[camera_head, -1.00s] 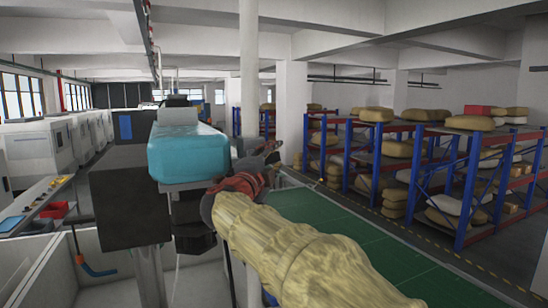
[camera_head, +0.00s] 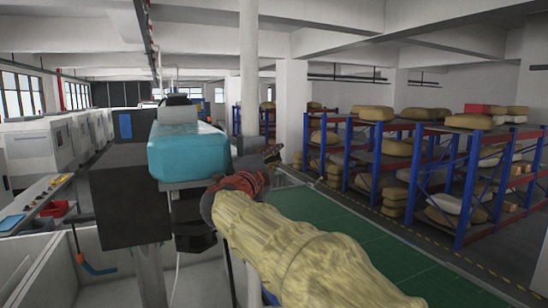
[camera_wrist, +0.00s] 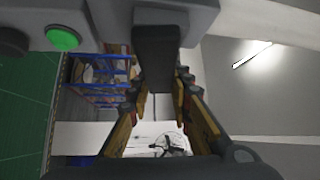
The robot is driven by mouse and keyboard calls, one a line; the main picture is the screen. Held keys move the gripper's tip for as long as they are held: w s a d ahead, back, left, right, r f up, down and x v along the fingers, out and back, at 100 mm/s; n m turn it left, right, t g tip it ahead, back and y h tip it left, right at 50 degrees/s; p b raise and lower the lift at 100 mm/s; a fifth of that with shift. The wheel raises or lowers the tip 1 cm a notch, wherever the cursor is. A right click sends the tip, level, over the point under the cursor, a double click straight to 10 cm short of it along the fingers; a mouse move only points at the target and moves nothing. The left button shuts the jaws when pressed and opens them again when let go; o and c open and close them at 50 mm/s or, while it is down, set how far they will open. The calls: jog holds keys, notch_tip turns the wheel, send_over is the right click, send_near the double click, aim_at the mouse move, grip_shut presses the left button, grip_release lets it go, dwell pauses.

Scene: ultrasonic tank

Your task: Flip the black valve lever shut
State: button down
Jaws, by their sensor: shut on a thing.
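The black valve lever (camera_wrist: 157,62) is a dark bar in the wrist view. It runs down from a grey housing (camera_wrist: 118,22) and its lower end lies between the fingers. My gripper (camera_wrist: 161,98) is shut on the lever, one orange-and-black finger on each side. In the head view my gripper (camera_head: 272,157) is at the end of my arm, just right of a teal block (camera_head: 187,150). The lever cannot be made out there.
A green button (camera_wrist: 63,38) and a dark round knob (camera_wrist: 12,42) sit on the grey housing. A green conveyor belt (camera_head: 335,228) runs below my arm. Blue-framed racks (camera_head: 465,185) with sacks stand at right. A white-walled bin (camera_head: 105,270) is at lower left.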

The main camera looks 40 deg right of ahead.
jog(key=shift+m+g+y+p, duration=0.3)
jog(key=shift+m+y+p, duration=0.15)
jog(key=shift+p, duration=0.65)
jog(key=shift+f+m+y+p, duration=0.35)
jog(key=shift+f+m+p, duration=0.1)
jog(key=c, duration=1.6)
grip_release()
jog(key=v, duration=1.2)
jog(key=shift+w, duration=0.15)
